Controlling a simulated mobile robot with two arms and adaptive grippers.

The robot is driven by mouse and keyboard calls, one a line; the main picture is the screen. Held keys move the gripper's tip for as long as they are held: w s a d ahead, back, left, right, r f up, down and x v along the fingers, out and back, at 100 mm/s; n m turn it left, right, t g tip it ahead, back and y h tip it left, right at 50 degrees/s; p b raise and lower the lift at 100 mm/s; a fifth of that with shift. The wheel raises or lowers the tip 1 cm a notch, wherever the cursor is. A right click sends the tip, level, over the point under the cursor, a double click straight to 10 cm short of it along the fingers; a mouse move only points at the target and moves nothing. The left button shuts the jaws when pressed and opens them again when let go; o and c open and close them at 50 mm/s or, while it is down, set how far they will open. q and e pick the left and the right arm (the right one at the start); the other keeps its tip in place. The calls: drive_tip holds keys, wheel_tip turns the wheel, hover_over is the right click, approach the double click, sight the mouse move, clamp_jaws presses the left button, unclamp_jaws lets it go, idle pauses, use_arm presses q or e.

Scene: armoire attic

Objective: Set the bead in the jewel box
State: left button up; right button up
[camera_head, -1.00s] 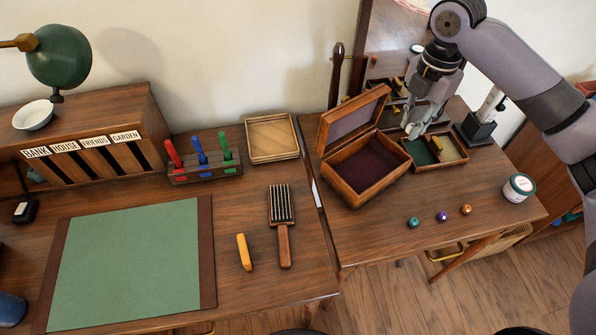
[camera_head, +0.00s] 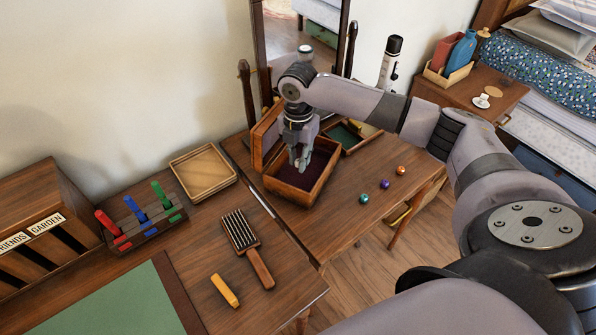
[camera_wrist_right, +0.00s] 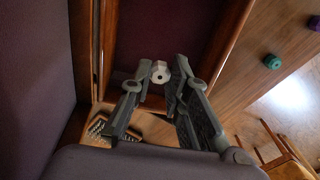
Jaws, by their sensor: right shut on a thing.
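The jewel box (camera_head: 288,192) is wooden with a dark lining and stands open on the table, its lid (camera_head: 266,137) raised at the back left. My right gripper (camera_head: 300,164) points down over the box's inside. In the right wrist view, a white bead (camera_wrist_right: 160,72) with a hole is between the fingertips of my right gripper (camera_wrist_right: 162,68), above the dark lining (camera_wrist_right: 124,50). The gripper is shut on this bead. I cannot tell whether the bead touches the box floor. The head view hides the bead. My left gripper is out of view.
A teal bead (camera_head: 364,199), a purple bead (camera_head: 385,184) and an orange bead (camera_head: 400,170) lie on the table right of the box. A green-lined tray (camera_head: 345,135) is behind it.

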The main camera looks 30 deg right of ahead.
sight(298, 180)
drive_tip(key=shift+f, duration=0.85)
wheel_tip(298, 180, down, 4)
drive_tip(key=shift+f, duration=0.2)
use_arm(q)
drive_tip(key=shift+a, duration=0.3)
use_arm(e)
drive_tip(key=o, duration=0.8)
drive_tip(key=shift+c, duration=0.2)
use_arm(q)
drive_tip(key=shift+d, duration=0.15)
use_arm(e)
wheel_tip(298, 180, up, 12)
drive_tip(key=shift+r, duration=0.1)
